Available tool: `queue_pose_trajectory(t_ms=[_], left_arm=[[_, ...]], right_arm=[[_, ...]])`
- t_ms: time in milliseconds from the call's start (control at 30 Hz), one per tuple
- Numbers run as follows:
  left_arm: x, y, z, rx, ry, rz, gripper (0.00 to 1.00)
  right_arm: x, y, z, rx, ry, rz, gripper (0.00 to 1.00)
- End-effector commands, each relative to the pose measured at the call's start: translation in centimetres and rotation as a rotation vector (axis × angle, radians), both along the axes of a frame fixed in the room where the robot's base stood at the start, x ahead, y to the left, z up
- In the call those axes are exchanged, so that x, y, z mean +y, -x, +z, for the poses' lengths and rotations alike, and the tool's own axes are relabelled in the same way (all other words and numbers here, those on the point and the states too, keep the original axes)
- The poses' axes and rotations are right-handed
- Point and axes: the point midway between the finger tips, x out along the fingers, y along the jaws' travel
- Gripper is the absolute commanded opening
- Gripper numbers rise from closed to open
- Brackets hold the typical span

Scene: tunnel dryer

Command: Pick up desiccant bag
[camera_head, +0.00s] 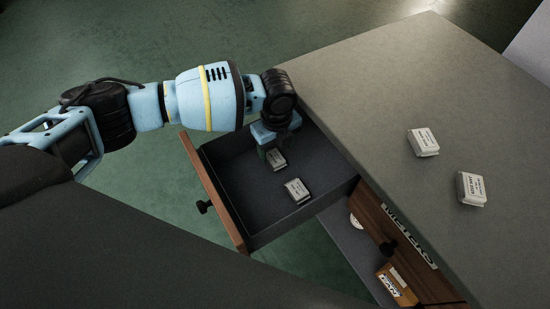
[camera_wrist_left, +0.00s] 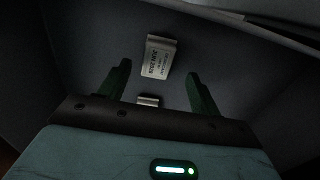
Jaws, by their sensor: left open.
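Two small white printed bags lie in the open drawer. One bag (camera_head: 276,160) is right by my left gripper (camera_head: 268,145); the other bag (camera_head: 297,190) lies nearer the drawer's front right. In the left wrist view, my left gripper (camera_wrist_left: 158,82) is open, with a finger on each side. One bag (camera_wrist_left: 158,57) lies beyond the fingertips, and a second bag (camera_wrist_left: 148,101) shows between the fingers, mostly hidden by the gripper body. The gripper's fingers are hard to make out in the head view. My right gripper is not in view.
The grey drawer (camera_head: 238,203) has raised walls and a wooden front with a dark knob (camera_head: 204,207). Two similar white packs (camera_head: 423,142) (camera_head: 471,189) lie on the grey cabinet top (camera_head: 370,80). A brown box (camera_head: 396,285) sits lower down, below the cabinet top.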

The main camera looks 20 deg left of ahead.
Motion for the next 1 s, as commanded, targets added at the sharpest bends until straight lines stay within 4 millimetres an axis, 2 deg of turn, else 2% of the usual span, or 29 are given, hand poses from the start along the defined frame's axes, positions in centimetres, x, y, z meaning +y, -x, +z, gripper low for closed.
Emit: queue_pose_trajectory(t_ms=[100, 233, 567, 900, 1000], left_arm=[[0.4, 0.3, -1.9, 0.002, -0.002, 0.002, 0.64], [0.3, 0.3, -3.4, 0.002, 0.000, 0.002, 0.64], [0.3, 0.3, -3.7, 0.001, 0.000, 0.001, 0.62], [0.3, 0.3, -3.7, 0.001, 0.000, 0.001, 0.18], [0.3, 0.3, -3.7, 0.001, 0.000, 0.002, 0.15]], right_arm=[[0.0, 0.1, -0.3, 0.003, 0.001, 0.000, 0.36], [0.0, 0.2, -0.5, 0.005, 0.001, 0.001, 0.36], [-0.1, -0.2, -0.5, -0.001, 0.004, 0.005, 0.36], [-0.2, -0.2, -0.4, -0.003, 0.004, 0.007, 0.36], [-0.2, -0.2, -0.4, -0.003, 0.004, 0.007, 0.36]])
